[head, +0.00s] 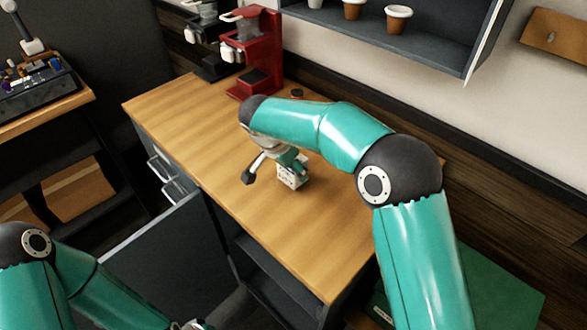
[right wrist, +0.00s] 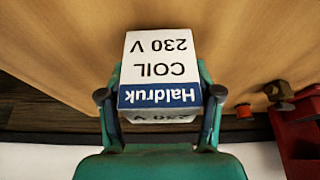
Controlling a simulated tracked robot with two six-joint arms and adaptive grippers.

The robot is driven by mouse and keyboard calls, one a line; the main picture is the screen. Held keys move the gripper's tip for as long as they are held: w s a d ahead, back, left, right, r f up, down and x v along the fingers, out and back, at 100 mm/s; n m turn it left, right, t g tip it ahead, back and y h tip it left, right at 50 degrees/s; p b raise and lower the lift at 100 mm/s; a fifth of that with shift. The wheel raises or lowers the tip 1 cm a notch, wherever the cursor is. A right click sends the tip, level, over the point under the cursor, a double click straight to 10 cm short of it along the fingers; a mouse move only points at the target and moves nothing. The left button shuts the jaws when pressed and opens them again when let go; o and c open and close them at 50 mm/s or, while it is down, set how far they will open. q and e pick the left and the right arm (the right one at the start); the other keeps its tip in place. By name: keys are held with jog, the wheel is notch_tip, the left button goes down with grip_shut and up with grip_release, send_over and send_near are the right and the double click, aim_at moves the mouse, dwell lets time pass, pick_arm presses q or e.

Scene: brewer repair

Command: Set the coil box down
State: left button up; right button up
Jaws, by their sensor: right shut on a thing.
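The coil box (head: 291,180) is a small white carton, low over or on the wooden worktop; I cannot tell whether its base touches the wood. In the right wrist view the box (right wrist: 160,72) shows "COIL 230 V" and a blue "Haldruk" band, upside down in the picture. My right gripper (head: 290,166) is shut on it, with one finger on each side of the box in the right wrist view (right wrist: 160,92).
The wooden worktop (head: 190,120) is largely clear around the box. A red brewer (head: 258,50) and a black brewer (head: 207,35) stand at its far end. A shelf with pots (head: 397,18) hangs above the back.

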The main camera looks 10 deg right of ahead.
jog(key=shift+f, duration=0.55)
jog(key=o, duration=1.3)
jog(key=shift+f, duration=0.1)
jog(key=v, duration=1.2)
jog(key=shift+b, duration=0.45)
